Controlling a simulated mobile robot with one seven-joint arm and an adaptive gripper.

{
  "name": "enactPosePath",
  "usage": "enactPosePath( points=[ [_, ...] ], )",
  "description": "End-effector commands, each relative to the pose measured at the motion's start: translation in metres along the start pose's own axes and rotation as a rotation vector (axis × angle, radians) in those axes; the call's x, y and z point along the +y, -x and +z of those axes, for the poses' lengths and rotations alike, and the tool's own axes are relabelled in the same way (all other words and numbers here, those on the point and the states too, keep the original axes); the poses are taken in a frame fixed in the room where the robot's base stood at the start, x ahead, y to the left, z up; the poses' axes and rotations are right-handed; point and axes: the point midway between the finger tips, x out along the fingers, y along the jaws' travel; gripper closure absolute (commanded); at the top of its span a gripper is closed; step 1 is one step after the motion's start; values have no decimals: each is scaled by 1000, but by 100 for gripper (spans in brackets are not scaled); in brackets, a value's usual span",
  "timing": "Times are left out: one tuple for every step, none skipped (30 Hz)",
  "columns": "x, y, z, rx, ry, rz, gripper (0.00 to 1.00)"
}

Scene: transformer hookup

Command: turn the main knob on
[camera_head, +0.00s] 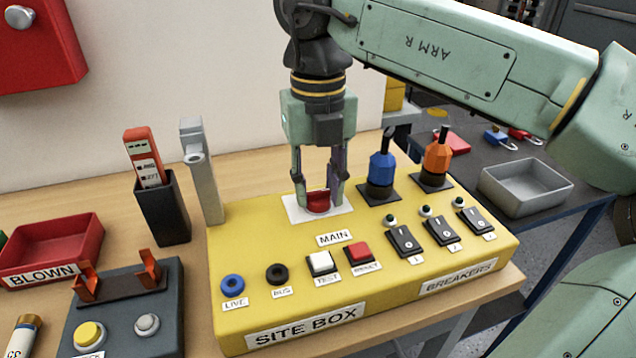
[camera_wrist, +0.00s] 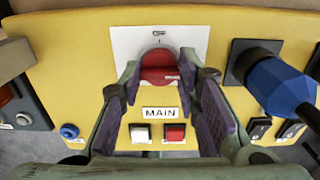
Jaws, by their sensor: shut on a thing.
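The main knob is a round red knob (camera_head: 318,202) on a white plate (camera_head: 296,211) on the yellow site box (camera_head: 240,240), behind the label MAIN. My gripper (camera_head: 320,199) points down over the knob, with a finger on its left and right sides, shut on it. In the wrist view the red knob (camera_wrist: 160,66) shows between the fingertips, with its grip bar lying across the picture.
A blue plug (camera_head: 381,168) and an orange plug (camera_head: 437,155) stand right of the knob. Breaker switches (camera_head: 440,231) and test and reset buttons (camera_head: 358,253) are in front. A grey post (camera_head: 203,170) and a dark holder with a red meter (camera_head: 143,155) stand left.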

Motion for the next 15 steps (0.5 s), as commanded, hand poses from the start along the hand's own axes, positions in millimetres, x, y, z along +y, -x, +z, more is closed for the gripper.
enactPosePath(
  points=[
    [0, 0, 0, 1, -1, -1, 98],
    [0, 0, 0, 1, -1, -1, 98],
    [0, 0, 0, 1, -1, -1, 98],
    [0, 0, 0, 1, 0, 0, 69],
    [0, 0, 0, 1, 0, 0, 67],
    [0, 0, 0, 1, 0, 0, 64],
    [0, 0, 0, 1, 0, 0, 62],
    [0, 0, 0, 1, 0, 0, 60],
    [0, 0, 0, 1, 0, 0, 57],
    [0, 0, 0, 1, 0, 0, 55],
    [0, 0, 0, 1, 1, 0, 53],
    [0, 0, 0, 1, 1, 0, 51],
    [0, 0, 0, 1, 1, 0, 50],
    [0, 0, 0, 0, 1, 0, 50],
    [0, 0, 0, 0, 1, 0, 50]
  ],
)
